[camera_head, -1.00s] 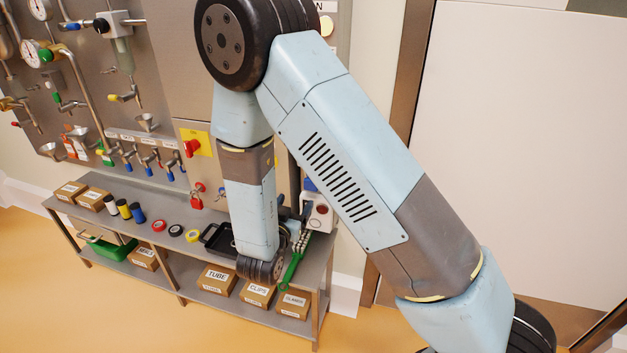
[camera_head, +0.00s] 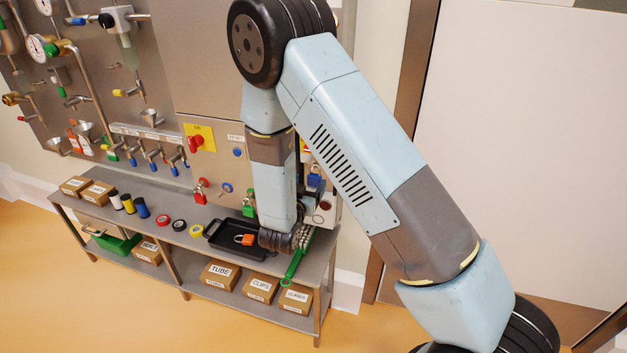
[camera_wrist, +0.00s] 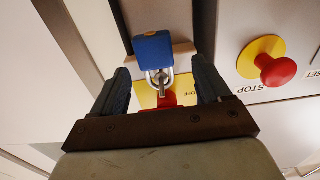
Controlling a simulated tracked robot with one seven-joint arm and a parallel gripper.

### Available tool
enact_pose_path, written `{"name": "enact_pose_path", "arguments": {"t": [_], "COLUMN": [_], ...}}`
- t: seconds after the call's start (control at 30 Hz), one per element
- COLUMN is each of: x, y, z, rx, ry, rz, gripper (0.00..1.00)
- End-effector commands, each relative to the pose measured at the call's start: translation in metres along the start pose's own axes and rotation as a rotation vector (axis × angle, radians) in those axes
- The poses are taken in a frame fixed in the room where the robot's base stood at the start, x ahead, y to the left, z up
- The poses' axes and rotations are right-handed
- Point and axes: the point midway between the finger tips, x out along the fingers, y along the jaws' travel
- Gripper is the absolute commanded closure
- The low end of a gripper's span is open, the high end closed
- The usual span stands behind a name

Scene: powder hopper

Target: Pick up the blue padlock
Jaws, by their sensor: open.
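The blue padlock (camera_wrist: 153,55) shows in the wrist view, with its shackle passing round a metal part by a red handle (camera_wrist: 166,100) on a yellow plate. In the head view, a blue padlock (camera_head: 314,181) shows just right of my arm, partly covered. My gripper (camera_wrist: 160,68) is open, with one finger on each side of the padlock in the picture. The fingers look apart from it, and the depth between them is hard to judge.
A red stop button (camera_wrist: 277,70) juts out right of my gripper. Below the panel, a steel bench (camera_head: 110,178) holds a black tray (camera_head: 225,247) with an orange padlock (camera_head: 244,239), tape rolls and a green-handled brush (camera_head: 293,265).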

Motion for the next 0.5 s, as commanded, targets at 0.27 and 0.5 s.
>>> {"name": "enact_pose_path", "arguments": {"t": [0.27,0.5], "x": [0.035,0.047], "y": [0.005,0.004], "z": [-0.003,-0.003], "rx": [0.002,0.001], "ry": [0.001,0.0], "rz": [0.003,0.0], "gripper": [0.23,0.23]}}
